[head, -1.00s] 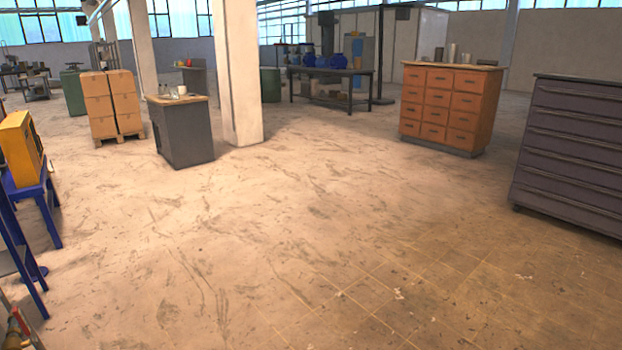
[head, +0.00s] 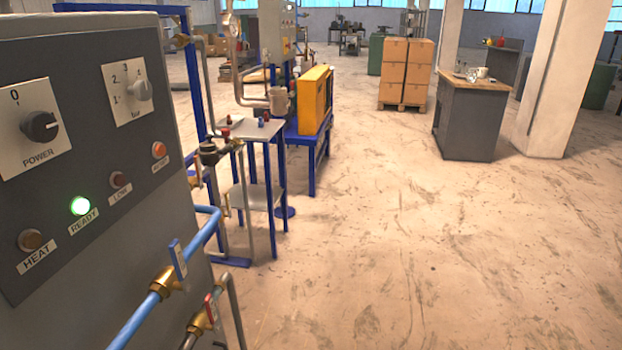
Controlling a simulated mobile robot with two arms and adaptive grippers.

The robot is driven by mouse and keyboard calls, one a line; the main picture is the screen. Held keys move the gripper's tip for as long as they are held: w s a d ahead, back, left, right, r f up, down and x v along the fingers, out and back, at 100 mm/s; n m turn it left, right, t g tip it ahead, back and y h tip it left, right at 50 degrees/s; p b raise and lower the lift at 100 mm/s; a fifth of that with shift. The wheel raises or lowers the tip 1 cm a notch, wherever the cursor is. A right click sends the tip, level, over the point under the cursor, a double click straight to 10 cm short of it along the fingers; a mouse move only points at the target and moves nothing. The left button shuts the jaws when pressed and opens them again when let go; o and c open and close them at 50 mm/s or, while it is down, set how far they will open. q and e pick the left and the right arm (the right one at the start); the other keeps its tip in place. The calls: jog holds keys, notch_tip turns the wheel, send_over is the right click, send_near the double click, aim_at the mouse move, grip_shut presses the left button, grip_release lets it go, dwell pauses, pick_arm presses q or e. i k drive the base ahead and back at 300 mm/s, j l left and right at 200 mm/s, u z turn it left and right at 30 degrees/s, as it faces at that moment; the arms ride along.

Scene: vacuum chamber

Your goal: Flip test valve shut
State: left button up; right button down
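No gripper of mine is in view. Several valves show, and I cannot tell which one is the test valve. A brass valve with a blue lever (head: 177,260) sits on the light-blue pipe at the lower left; its lever stands up across the pipe.
A grey control panel (head: 90,160) with knobs and a lit green READY lamp (head: 80,206) fills the left. Behind are a blue-legged stand (head: 262,132) and a yellow box (head: 315,100). A grey cabinet (head: 470,120) stands at right. The floor at centre right is clear.

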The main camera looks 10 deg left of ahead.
aim_at(227, 196)
jog(key=i+u, duration=0.45)
jog(key=i, duration=0.15)
jog(key=i+l+u, duration=0.1)
jog(key=i+u, duration=0.35)
jog(key=i, duration=0.2)
jog(key=i+l, duration=0.2)
jog(key=l, duration=0.2)
jog(key=i+l, duration=0.15)
jog(key=l, duration=0.2)
jog(key=i+l, duration=0.2)
jog(key=l, duration=0.2)
jog(key=i+l, duration=0.15)
jog(key=l, duration=0.25)
jog(key=u, duration=1.85)
